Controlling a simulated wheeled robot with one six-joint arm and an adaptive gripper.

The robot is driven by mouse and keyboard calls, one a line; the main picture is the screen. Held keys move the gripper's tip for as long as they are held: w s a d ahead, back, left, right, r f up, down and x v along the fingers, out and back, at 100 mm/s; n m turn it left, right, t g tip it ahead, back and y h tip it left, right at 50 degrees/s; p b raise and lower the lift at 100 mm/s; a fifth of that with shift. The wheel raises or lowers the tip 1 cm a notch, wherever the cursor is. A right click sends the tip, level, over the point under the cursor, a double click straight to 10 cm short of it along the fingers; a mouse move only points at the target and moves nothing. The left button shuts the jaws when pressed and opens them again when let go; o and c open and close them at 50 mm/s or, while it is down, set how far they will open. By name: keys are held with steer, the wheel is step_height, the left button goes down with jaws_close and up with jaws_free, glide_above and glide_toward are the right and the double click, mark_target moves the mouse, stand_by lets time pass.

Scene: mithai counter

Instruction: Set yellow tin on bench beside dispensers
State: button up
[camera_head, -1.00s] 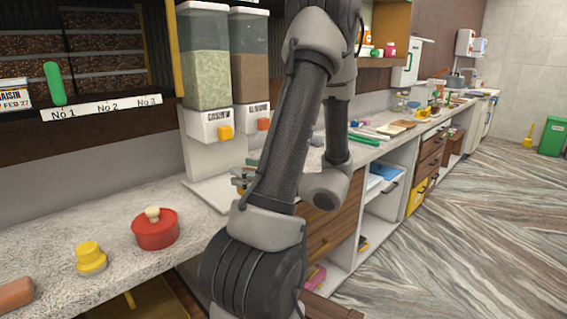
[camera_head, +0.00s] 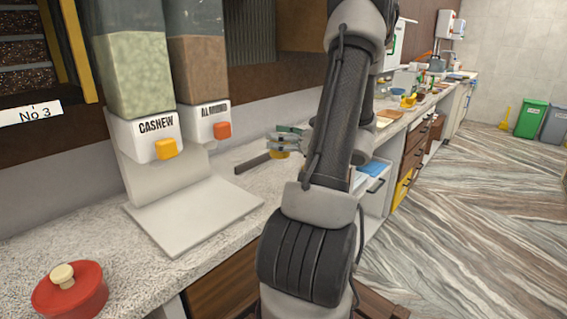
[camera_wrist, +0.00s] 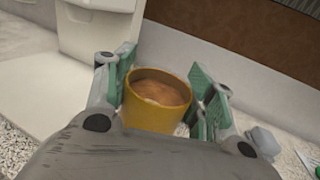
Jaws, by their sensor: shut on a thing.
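The yellow tin (camera_wrist: 157,116) is between the green pads of my gripper (camera_wrist: 164,72) in the wrist view. It is round, open at the top and holds something brown. In the head view a small part of the tin (camera_head: 280,155) shows under my gripper (camera_head: 284,141), over the bench (camera_head: 225,173) to the right of the dispensers. I cannot tell whether its base touches the bench. The cashew dispenser (camera_head: 140,80) has a yellow knob and the almond dispenser (camera_head: 196,85) an orange one. Both stand on a white base (camera_head: 195,212).
A red lidded pot (camera_head: 72,297) stands at the front left. Several items line the bench farther back. A green bin (camera_head: 530,119) stands on the floor at the far right.

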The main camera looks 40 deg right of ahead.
mark_target(282, 152)
steer(key=f, duration=0.3)
steer(key=d+f, duration=0.1)
steer(key=f, duration=0.1)
steer(key=shift+f, duration=0.15)
steer(key=shift+a+f, duration=0.15)
steer(key=shift+f, duration=2.1)
steer(key=shift+f, duration=0.15)
steer(key=o, duration=1.1)
